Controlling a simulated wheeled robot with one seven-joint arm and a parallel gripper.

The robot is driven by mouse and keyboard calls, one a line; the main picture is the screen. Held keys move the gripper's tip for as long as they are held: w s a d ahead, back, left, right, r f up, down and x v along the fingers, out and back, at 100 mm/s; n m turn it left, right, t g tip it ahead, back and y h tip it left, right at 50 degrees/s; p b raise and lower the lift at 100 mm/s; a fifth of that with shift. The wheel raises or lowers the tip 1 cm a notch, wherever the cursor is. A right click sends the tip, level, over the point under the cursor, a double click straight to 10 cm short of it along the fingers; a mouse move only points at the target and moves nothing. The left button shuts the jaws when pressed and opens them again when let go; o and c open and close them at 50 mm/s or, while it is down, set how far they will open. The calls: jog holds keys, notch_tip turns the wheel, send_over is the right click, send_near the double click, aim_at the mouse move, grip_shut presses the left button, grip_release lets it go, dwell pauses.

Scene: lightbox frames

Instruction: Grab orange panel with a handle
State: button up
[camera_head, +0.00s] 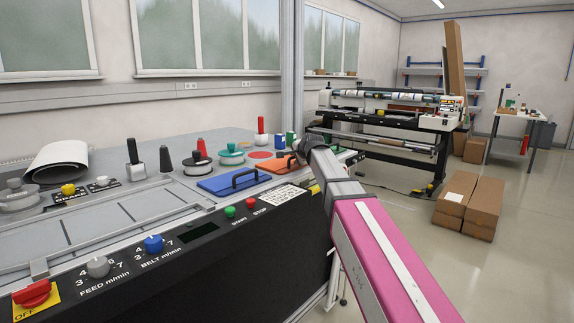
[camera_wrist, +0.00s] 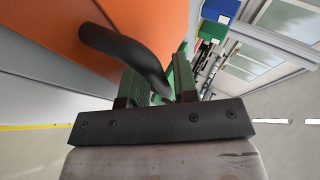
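The orange panel (camera_head: 274,167) lies flat on the machine's worktop, to the right of a blue panel. In the wrist view the orange panel (camera_wrist: 50,32) fills the upper left, and its black curved handle (camera_wrist: 118,47) arches out from it. My gripper (camera_wrist: 160,84) has its green fingers on either side of the handle's lower end. The gap between the fingers is narrow and the handle fills most of it, so they look shut on it. The contact itself is partly hidden. In the head view my gripper (camera_head: 300,157) is at the panel's right end.
The blue panel (camera_head: 228,183) with a similar black handle lies just to the left. Start and stop buttons (camera_head: 250,201) are on the front edge. Cardboard boxes (camera_head: 468,205) stand on the floor at the right.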

grip_shut()
jog(key=shift+r, duration=0.1)
